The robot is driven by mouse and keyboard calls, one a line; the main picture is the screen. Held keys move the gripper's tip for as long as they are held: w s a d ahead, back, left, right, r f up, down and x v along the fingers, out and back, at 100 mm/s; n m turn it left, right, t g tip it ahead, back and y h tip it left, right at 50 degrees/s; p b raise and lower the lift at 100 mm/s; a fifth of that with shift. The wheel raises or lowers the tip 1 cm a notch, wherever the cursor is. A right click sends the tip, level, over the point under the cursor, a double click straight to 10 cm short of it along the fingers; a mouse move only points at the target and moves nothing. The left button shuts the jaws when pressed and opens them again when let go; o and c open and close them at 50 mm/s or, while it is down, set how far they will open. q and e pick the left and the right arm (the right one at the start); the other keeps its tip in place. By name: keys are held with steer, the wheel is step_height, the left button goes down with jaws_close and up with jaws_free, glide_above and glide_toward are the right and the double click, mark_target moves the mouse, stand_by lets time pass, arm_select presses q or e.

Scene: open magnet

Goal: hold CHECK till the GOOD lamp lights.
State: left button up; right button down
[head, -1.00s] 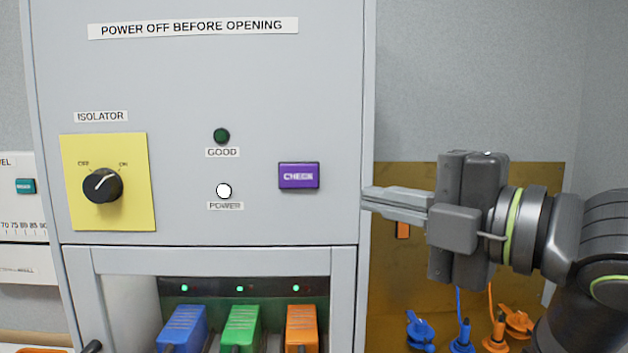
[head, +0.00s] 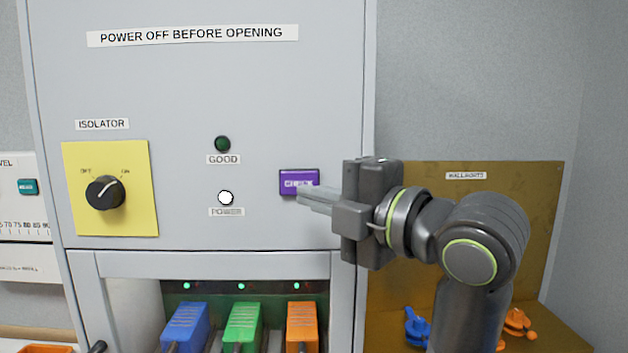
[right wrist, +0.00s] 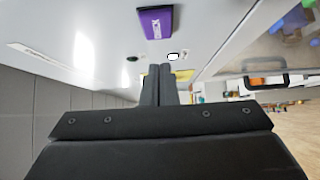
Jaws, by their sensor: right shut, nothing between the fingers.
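The purple CHECK button (head: 298,180) is on the grey cabinet front, right of the lamps. The GOOD lamp (head: 222,144) is dark green and unlit. My right gripper (head: 303,194) is shut and empty, its fingertips in front of the button's lower right part in the head view. Whether they touch it is not clear there. In the right wrist view the CHECK button (right wrist: 156,23) appears above the shut fingers (right wrist: 159,70), with a visible gap in the picture. My left gripper is not in view.
The white POWER lamp (head: 226,198) is lit. The isolator knob (head: 105,193) sits on a yellow plate at left. Below, blue (head: 185,328), green (head: 243,326) and orange (head: 302,326) plugs stand in an opening under small green lights. A brown board (head: 530,230) is at right.

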mark_target(293, 185)
steer(key=w+p, duration=0.2)
steer(key=w, duration=0.1)
steer(key=shift+w+a+r, duration=0.15)
steer(key=shift+w, duration=0.4)
steer(key=shift+w+f, duration=0.1)
steer(key=shift+f, duration=0.1)
